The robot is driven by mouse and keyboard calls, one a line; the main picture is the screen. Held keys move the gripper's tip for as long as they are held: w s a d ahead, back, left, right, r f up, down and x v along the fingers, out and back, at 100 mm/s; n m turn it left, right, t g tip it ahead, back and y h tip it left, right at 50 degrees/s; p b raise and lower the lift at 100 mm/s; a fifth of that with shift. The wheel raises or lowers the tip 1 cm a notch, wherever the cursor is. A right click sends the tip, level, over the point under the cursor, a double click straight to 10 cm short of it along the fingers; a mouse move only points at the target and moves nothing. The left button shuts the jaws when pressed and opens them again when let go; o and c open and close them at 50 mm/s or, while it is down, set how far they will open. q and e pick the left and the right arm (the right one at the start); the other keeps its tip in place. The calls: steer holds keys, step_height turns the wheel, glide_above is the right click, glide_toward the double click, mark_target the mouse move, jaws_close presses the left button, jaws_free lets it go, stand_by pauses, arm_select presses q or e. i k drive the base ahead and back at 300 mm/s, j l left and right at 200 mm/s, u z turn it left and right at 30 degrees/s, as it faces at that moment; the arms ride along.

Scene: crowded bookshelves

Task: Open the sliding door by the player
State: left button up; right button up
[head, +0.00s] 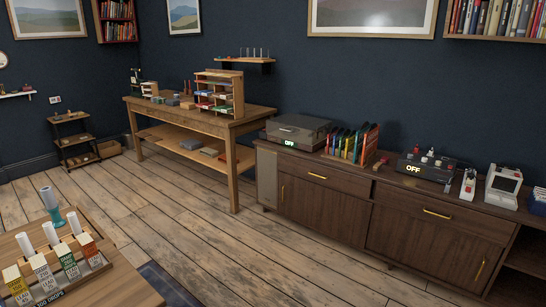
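A closed grey box-shaped device, likely the player (297,130), stands on the left end of a long dark wooden cabinet (400,188). A lit "OFF" label shows on its front. Neither of my grippers is in view.
A wooden workbench (190,122) stands left of the cabinet. Several books (352,143) and another device marked "OFF" (425,168) stand on the cabinet. A table with small cartons (90,275) is at lower left. Bare wooden floor (250,250) lies before the cabinet.

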mark_target(346, 217)
steer(key=i, duration=2.7)
